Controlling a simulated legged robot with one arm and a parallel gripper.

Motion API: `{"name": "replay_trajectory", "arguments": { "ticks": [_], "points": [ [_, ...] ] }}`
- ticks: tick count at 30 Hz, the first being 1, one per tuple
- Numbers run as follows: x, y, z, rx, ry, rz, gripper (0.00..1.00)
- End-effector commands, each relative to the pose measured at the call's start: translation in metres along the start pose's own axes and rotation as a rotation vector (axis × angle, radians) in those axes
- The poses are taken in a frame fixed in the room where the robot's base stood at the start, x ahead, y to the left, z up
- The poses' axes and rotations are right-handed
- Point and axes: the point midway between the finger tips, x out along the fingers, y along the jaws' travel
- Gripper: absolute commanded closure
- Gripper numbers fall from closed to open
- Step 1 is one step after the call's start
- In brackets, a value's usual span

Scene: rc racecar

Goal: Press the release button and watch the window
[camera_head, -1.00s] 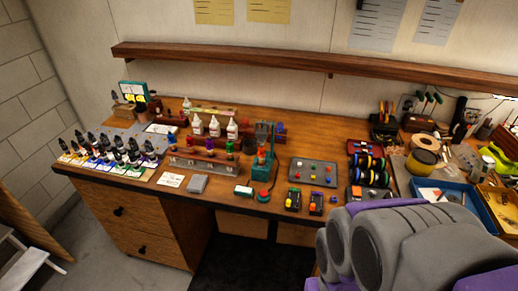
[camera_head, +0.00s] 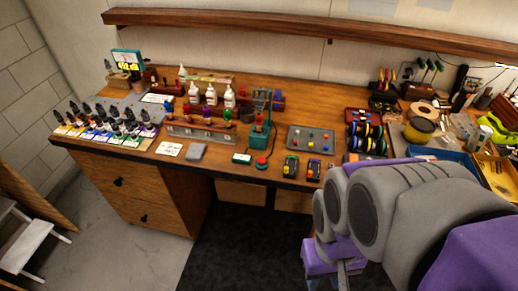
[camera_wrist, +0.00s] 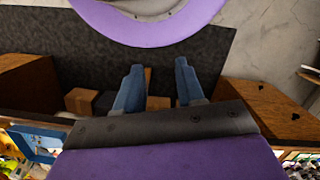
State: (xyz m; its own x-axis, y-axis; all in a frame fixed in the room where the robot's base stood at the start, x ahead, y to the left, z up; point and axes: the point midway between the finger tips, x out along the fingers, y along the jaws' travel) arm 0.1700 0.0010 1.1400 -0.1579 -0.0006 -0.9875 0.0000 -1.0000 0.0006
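A round red button (camera_head: 261,163) on a dark base sits near the bench's front edge, below a teal stand (camera_head: 260,138). It looks like the release button, though no label is readable. A small pale box with a light face (camera_head: 241,158) lies just left of it; I cannot tell whether this is the window. My gripper shows in the wrist view (camera_wrist: 159,70), its two blue-grey fingers spread apart with nothing between them. It is over the dark mat, away from the button. In the head view my arm fills the lower right and the fingertips cannot be made out.
Dropper bottles (camera_head: 112,125) crowd the bench's left end. Two small coloured-button boxes (camera_head: 291,166) and a grey panel (camera_head: 311,139) lie right of the red button. A wooden shelf (camera_head: 300,32) runs above. Floor before the bench (camera_head: 225,245) is clear.

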Motion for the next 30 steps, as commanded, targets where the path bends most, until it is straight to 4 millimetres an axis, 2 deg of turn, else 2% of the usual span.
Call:
{"name": "replay_trajectory", "arguments": {
  "ticks": [14,26,30],
  "points": [
    [0.0,0.0,0.0,0.0,0.0,0.0,0.62],
    [0.0,0.0,0.0,0.0,0.0,0.0,0.99],
    [0.0,0.0,0.0,0.0,0.0,0.0,1.0]
  ]
}}
